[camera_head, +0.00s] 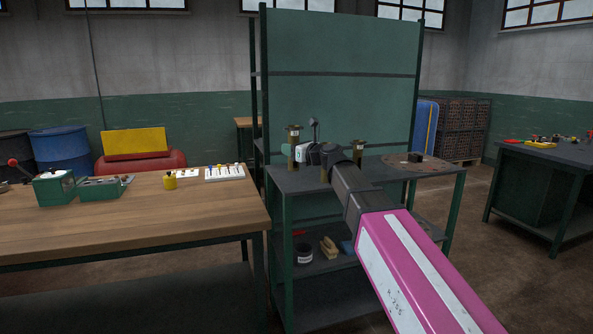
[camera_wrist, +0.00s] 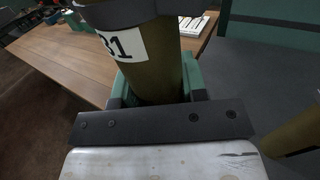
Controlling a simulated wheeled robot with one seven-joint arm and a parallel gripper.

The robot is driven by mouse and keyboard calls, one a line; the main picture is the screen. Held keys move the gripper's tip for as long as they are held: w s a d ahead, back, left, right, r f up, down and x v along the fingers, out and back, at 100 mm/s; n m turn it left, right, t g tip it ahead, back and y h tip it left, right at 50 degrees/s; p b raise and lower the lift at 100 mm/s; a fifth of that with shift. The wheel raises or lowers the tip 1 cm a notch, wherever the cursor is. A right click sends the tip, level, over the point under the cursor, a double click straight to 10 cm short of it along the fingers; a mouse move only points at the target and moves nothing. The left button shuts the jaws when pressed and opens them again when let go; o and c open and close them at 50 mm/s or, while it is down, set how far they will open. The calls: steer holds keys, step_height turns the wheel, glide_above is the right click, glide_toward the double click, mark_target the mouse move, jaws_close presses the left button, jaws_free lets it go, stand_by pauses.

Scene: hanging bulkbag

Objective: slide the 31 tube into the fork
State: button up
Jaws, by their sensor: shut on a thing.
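The 31 tube (camera_wrist: 155,65) is an olive cylinder with a white label reading 31 and a dark band above it. In the head view the tube (camera_head: 293,138) is upright with a dark flanged top, at the left end of the green-framed bench. My gripper (camera_wrist: 158,88) is shut on it, a green finger on each side. In the head view my gripper (camera_head: 302,153) is partly hidden by my wrist. I cannot tell whether the tube's foot touches the bench. I cannot make out the fork for certain in either view.
Another tube (camera_head: 358,150) stands right of my wrist on the bench (camera_head: 440,170). A round brown plate (camera_head: 400,168) lies at the bench's right. A tall green panel (camera_head: 340,80) rises behind. A wooden table (camera_head: 140,215) with small items stands left.

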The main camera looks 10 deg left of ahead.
steer(key=shift+w+a+f, duration=0.1)
steer(key=shift+w+f, duration=1.75)
steer(key=shift+f, duration=0.2)
steer(key=shift+w+f, duration=1.85)
steer(key=shift+f, duration=0.15)
steer(key=shift+f, duration=0.15)
steer(key=o, duration=1.1)
steer(key=shift+c, duration=0.2)
